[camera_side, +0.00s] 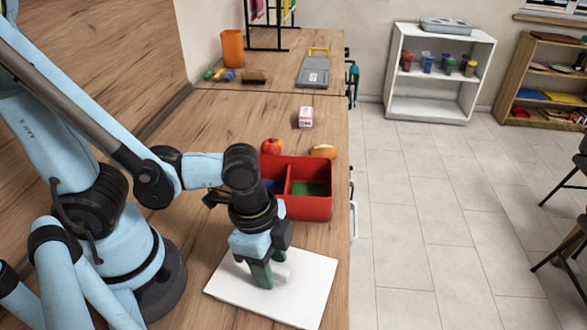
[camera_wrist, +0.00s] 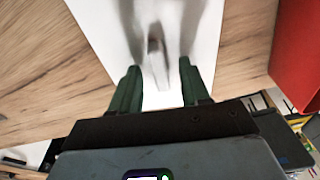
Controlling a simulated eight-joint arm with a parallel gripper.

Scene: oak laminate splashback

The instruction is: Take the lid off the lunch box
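The red lunch box (camera_side: 308,207) stands open on the wooden counter, with its divider and compartments showing. Its red wall also shows at the right edge of the wrist view (camera_wrist: 297,50). A flat white lid (camera_side: 308,300) lies on the counter in front of the box, apart from it. In the wrist view the lid (camera_wrist: 90,20) has a pale upright handle (camera_wrist: 157,62) near its middle. My gripper (camera_side: 264,275) is low over the lid, pointing down. Its two green fingers (camera_wrist: 160,88) are spread apart, with nothing clamped between them. The handle stands just beyond the fingertips.
A red apple (camera_side: 272,147), a bread roll (camera_side: 323,151) and a small pink-and-white carton (camera_side: 305,117) are behind the box. An orange cup (camera_side: 232,48) and a grey clipboard-like item (camera_side: 314,71) are farther back. The counter's right edge is close to the lid and box.

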